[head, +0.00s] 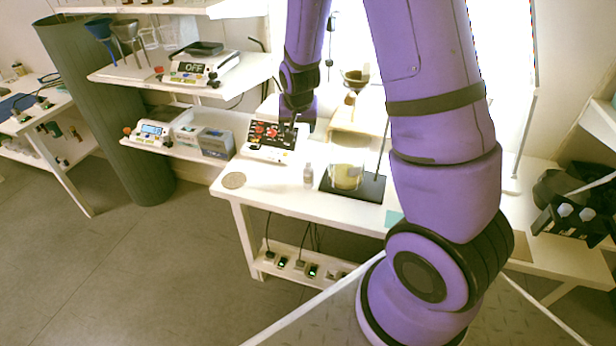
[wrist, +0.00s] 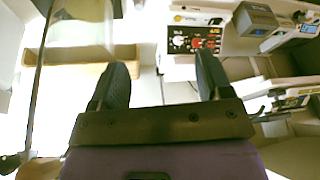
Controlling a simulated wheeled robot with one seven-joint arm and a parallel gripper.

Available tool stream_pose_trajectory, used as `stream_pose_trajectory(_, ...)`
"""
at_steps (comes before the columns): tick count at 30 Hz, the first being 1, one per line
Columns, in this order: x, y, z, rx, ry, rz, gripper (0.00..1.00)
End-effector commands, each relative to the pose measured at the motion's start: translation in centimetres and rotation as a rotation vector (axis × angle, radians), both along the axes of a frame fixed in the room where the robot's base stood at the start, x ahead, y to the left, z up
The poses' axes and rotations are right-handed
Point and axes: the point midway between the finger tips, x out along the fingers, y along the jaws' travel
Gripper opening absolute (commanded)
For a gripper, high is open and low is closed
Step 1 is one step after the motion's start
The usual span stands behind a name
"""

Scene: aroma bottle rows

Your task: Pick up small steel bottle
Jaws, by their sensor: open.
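A small grey bottle (head: 308,176), which looks like the steel one, stands upright on the white table (head: 270,190) near its front edge. It is between the control box and the black stand base. My gripper (head: 290,124) hangs over the back part of the table at the control box, behind and left of the bottle and apart from it. In the wrist view my gripper (wrist: 163,75) has its two dark fingers wide apart with nothing between them. I cannot make out the bottle clearly in the wrist view.
A control box (head: 268,141) with red knobs stands left of the bottle. A beaker (head: 346,176) on a black stand base (head: 369,190) with a thin rod is to its right. A round disc (head: 233,180) lies at the left corner. A wooden stand (head: 357,122) is behind.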

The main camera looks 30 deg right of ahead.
Motion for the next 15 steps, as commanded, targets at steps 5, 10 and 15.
stream_pose_trajectory(5, 1.2, -1.7, -6.5, -0.033, 0.015, -0.057, 0.72)
stream_pose_trajectory(10, 1.6, -3.0, -10.7, -0.058, 0.015, -0.092, 0.72)
stream_pose_trajectory(15, 1.6, -3.6, -12.8, -0.071, 0.012, -0.107, 0.72)
